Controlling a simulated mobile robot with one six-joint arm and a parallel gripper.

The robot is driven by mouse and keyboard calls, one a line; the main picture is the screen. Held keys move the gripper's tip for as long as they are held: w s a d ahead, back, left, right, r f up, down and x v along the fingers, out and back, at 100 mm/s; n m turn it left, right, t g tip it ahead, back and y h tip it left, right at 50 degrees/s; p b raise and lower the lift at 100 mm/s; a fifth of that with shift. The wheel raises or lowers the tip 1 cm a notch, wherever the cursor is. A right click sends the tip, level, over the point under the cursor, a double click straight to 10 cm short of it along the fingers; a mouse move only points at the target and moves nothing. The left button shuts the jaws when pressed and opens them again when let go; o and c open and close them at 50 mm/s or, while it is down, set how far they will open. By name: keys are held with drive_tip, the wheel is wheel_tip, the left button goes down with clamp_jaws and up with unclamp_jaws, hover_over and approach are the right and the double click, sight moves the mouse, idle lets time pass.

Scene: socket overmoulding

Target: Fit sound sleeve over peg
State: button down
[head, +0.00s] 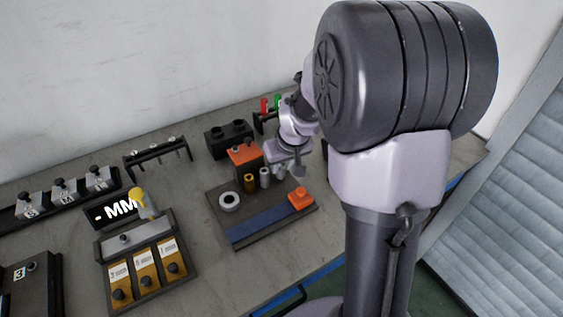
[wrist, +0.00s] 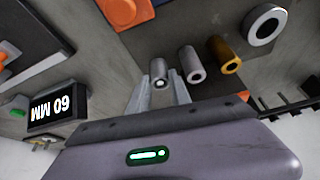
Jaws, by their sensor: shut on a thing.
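My gripper (wrist: 160,88) is shut on a dark grey sleeve (wrist: 159,70), whose bright end sits between the two fingers in the wrist view. In the head view my gripper (head: 289,170) is over the right part of the fixture plate (head: 222,226); the held sleeve is hard to make out there. Another grey sleeve (wrist: 191,64) stands beside it, then a brass sleeve (wrist: 223,55) and a pale ring (wrist: 263,25). In the head view the grey sleeve (head: 264,177), brass sleeve (head: 249,184) and ring (head: 229,201) stand on the plate. I cannot single out the peg.
An orange piece (head: 300,198) sits at the plate's right end; an orange-topped block (head: 244,153) stands behind the sleeves. A 60 MM display (wrist: 55,104) shows in the wrist view. A tray with yellow labelled panels (head: 145,272) stands left. Bare bench lies between tray and plate.

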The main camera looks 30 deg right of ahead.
drive_tip(key=shift+f, duration=0.2)
drive_tip(key=c, duration=1.1)
unclamp_jaws()
drive_tip(key=p+v, duration=0.7)
drive_tip(key=v, duration=1)
drive_tip(key=shift+s+p, duration=0.15)
drive_tip(key=shift+p, duration=0.2)
drive_tip(key=shift+r, duration=0.1)
drive_tip(key=s+a+r+m+t+y, duration=0.1)
drive_tip(key=s+a+r, duration=0.5)
drive_tip(key=s+a, duration=0.9)
drive_tip(key=shift+s+a+r+m+y, duration=0.2)
drive_tip(key=shift+s+a+m+y, duration=0.2)
drive_tip(key=shift+a+m+y, duration=0.55)
